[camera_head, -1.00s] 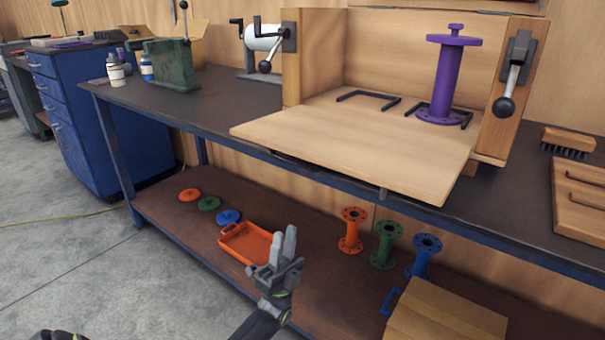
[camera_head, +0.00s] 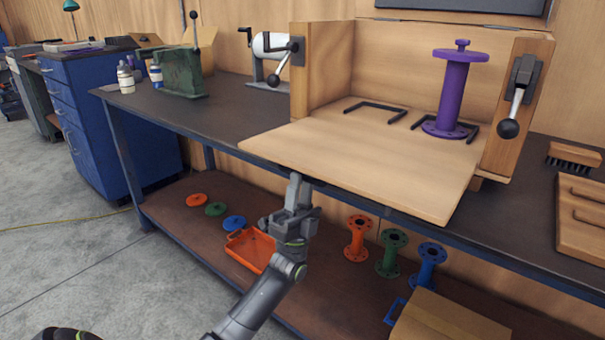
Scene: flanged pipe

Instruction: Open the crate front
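The wooden crate (camera_head: 325,70) stands on the workbench. Its front panel (camera_head: 360,160) is folded down and lies about level, its near edge jutting past the bench edge. A black-knobbed lever latch (camera_head: 283,65) is on the left post and another (camera_head: 515,100) on the right post; both levers hang downward, clear of the panel. A purple flanged pipe (camera_head: 453,95) stands upright inside the crate. My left gripper (camera_head: 297,185) is just below and in front of the panel's near edge, fingers pointing up; contact and finger gap are unclear. My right gripper is out of view.
The lower shelf holds an orange tray (camera_head: 245,258), several coloured discs, flanged pipes (camera_head: 357,238) and a cardboard box (camera_head: 450,320). A brush (camera_head: 573,157) and a wooden board (camera_head: 582,215) lie right of the crate. Open floor is at left.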

